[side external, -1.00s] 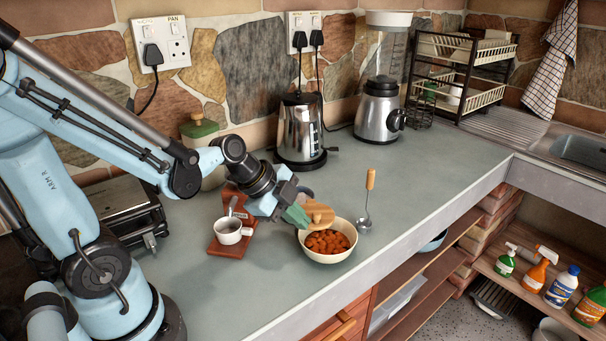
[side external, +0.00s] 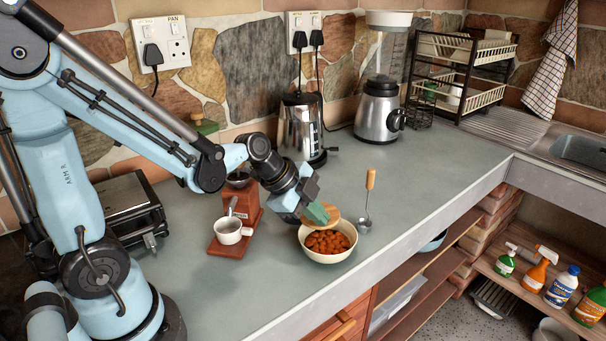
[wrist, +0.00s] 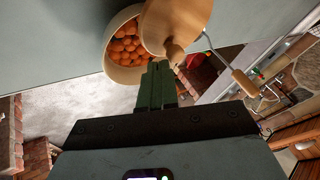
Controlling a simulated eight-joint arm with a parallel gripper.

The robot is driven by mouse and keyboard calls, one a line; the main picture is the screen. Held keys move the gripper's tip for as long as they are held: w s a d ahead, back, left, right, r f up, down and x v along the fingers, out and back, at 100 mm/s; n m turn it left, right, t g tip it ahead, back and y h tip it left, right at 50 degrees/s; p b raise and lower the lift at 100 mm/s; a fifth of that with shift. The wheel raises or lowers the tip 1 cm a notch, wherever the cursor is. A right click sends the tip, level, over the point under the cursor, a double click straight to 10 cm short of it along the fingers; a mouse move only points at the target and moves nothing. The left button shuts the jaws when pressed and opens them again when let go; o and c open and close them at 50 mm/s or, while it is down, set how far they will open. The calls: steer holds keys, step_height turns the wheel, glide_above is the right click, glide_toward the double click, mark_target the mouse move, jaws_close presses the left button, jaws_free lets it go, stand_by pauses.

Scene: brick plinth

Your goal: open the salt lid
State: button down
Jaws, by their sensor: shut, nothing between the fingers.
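A round wooden lid with a knob shows in the side view (side external: 334,212), partly hidden behind my gripper, and in the wrist view (wrist: 178,20). It is at the back edge of a cream bowl (side external: 325,259) of orange-brown pieces. The lid hides what is under it, so I cannot tell what it rests on. My gripper (side external: 322,214) is shut and empty, its green fingers pointing down toward the lid. In the wrist view the fingertips (wrist: 160,68) are close to the lid's knob (wrist: 173,50); I cannot tell whether they touch.
A wooden grinder (side external: 239,205) and a white cup (side external: 228,231) stand left of the bowl. A ladle with a wooden handle (side external: 371,180) is to the right. A kettle (side external: 298,130) and a blender (side external: 380,110) stand behind.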

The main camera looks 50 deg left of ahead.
stand_by(0.4)
steer(key=shift+s+a, duration=0.5)
steer(key=shift+a, duration=0.05)
steer(key=s+r+n+y, duration=0.3)
steer(key=s+r+n, duration=0.3)
steer(key=n, duration=0.8)
steer(key=shift+s+d+r+t, duration=0.2)
steer(key=shift+s+d+t, duration=0.1)
steer(key=shift+s, duration=0.25)
stand_by(0.8)
